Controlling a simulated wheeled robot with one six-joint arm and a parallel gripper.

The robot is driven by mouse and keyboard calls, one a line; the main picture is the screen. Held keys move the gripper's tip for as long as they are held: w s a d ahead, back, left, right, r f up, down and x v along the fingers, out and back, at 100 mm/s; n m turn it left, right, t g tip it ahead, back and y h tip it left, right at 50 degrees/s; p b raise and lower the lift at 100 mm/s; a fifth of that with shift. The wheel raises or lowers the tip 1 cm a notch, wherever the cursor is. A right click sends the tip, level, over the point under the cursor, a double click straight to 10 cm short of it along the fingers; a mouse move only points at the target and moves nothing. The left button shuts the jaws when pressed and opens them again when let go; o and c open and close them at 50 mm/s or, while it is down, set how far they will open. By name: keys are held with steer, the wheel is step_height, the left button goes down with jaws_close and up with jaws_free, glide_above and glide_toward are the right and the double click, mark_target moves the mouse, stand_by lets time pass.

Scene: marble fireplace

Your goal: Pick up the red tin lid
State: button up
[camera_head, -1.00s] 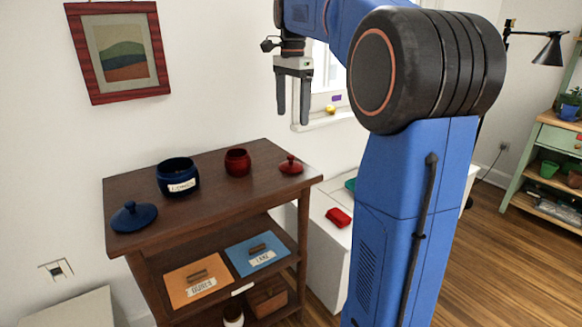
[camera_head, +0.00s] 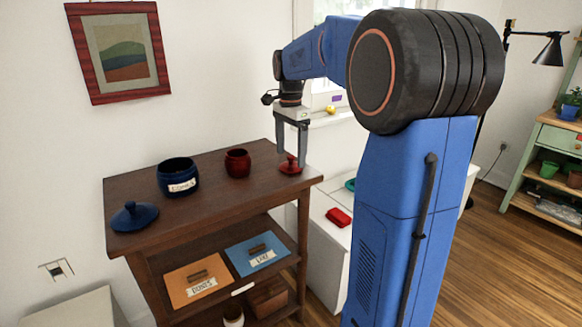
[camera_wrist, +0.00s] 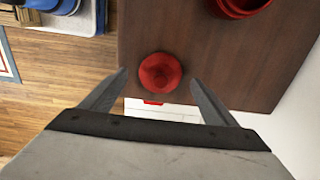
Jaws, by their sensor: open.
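The red tin lid (camera_head: 290,166), round with a knob on top, lies on the right end of the dark wooden shelf unit's top (camera_head: 225,200). In the wrist view the red lid (camera_wrist: 160,73) sits near the top's edge, just beyond and between my fingertips. My gripper (camera_head: 291,163) is open and empty, pointing down with its fingers on either side of the lid's knob in the head view. In the wrist view my gripper (camera_wrist: 158,78) has one finger to each side of the lid. I cannot tell whether the fingers touch it.
The red tin (camera_head: 238,163) stands open left of the lid. Further left are an open blue tin (camera_head: 178,177) and a blue lid (camera_head: 134,216). A red object (camera_head: 338,217) lies on the lower white surface at right. A window sill is behind my arm.

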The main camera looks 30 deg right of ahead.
mark_target(291, 163)
steer(key=shift+w+f, duration=0.1)
steer(key=shift+f, duration=1.3)
steer(key=c, duration=1.1)
steer(key=shift+c, duration=0.2)
steer(key=shift+r, duration=0.1)
